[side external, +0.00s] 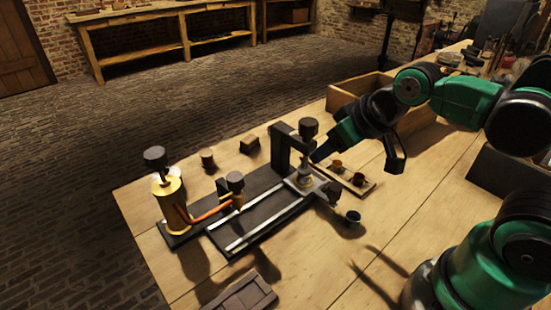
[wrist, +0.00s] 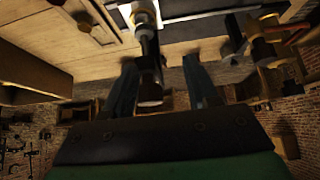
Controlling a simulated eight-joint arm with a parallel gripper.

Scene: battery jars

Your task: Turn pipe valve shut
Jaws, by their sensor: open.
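In the side view, a brass cylinder (side external: 171,198) with a black top knob stands at the left end of a dark base. A copper pipe (side external: 210,212) runs from it to a small fitting with a black knob (side external: 235,181), which looks like the pipe valve. My gripper (side external: 319,168) is well to the right of that fitting, beside a dark upright frame with a black knob (side external: 308,128). In the wrist view, my gripper (wrist: 161,92) is open, its two fingers apart on either side of a dark rod with a brownish end (wrist: 150,80). Contact is unclear.
Twin metal rails (side external: 262,222) run along the base to the frame. Two small wooden blocks (side external: 249,144) stand behind it. A slatted wooden piece (side external: 240,297) lies in front.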

